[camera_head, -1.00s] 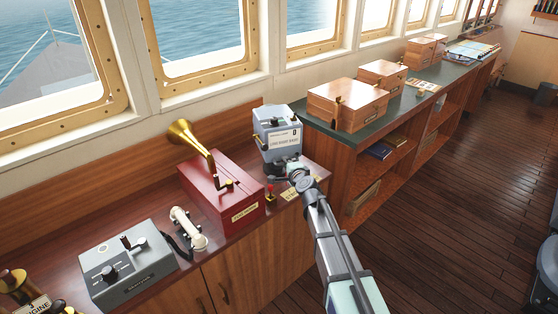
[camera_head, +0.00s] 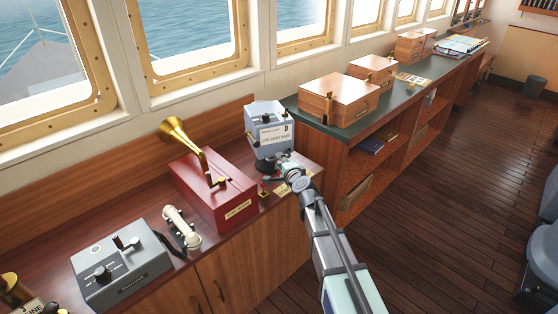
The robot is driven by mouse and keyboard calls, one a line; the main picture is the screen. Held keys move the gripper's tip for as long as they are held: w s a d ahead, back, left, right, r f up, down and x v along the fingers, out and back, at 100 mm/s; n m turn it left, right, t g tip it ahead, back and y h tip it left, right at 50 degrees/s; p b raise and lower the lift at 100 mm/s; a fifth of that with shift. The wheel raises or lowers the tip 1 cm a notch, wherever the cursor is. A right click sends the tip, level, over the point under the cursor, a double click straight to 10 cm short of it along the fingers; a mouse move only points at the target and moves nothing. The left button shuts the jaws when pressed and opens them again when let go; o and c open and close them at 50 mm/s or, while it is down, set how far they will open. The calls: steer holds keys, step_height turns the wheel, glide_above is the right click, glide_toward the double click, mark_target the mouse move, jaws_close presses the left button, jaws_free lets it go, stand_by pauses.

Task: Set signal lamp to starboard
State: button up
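A grey box-shaped unit (camera_head: 270,130) with a white label and dark controls on top stands at the right end of the wooden counter. I cannot read its label well enough to tell whether it is the signal lamp. My gripper (camera_head: 283,165) is low against the front of this unit, just above the counter. Its fingers are small and dark, so I cannot tell whether they are open or touching anything. A small brass lever-like fitting (camera_head: 263,190) and a yellow label card (camera_head: 283,189) sit at the counter edge beside my gripper.
Left of the unit are a red box (camera_head: 213,190) with a brass horn, a white handset (camera_head: 182,228) and a grey control box (camera_head: 122,268). A green-topped shelf unit (camera_head: 352,130) carrying wooden boxes (camera_head: 339,98) is on the right. The floor (camera_head: 440,200) there is open.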

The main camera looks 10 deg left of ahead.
steer(key=v, duration=0.9)
steer(key=shift+a, duration=0.1)
steer(key=s+d+f+n+g+h, duration=0.1)
steer(key=s+d+f+n+g, duration=0.25)
steer(key=s+f, duration=0.5)
steer(key=s+d+f+n+g+h, duration=0.15)
steer(key=s+f+n+g, duration=0.3)
steer(key=f, duration=0.65)
steer(key=s+d+f+n+g+h, duration=0.1)
steer(key=s+d+f+n+g, duration=0.2)
steer(key=s+f, duration=0.6)
steer(key=s+d+f+g+h, duration=0.1)
steer(key=s+d+f+g, duration=0.2)
steer(key=s, duration=0.7)
steer(key=s+d+f+g+h, duration=0.1)
steer(key=s+d+f+g, duration=0.2)
steer(key=s+d+f, duration=0.5)
steer(key=s+d+f+n+g+h, duration=0.1)
steer(key=s+d+f, duration=0.5)
steer(key=s, duration=0.8)
steer(key=shift+d+g+h, duration=0.3)
steer(key=shift+g+h, duration=0.25)
steer(key=shift+g, duration=0.65)
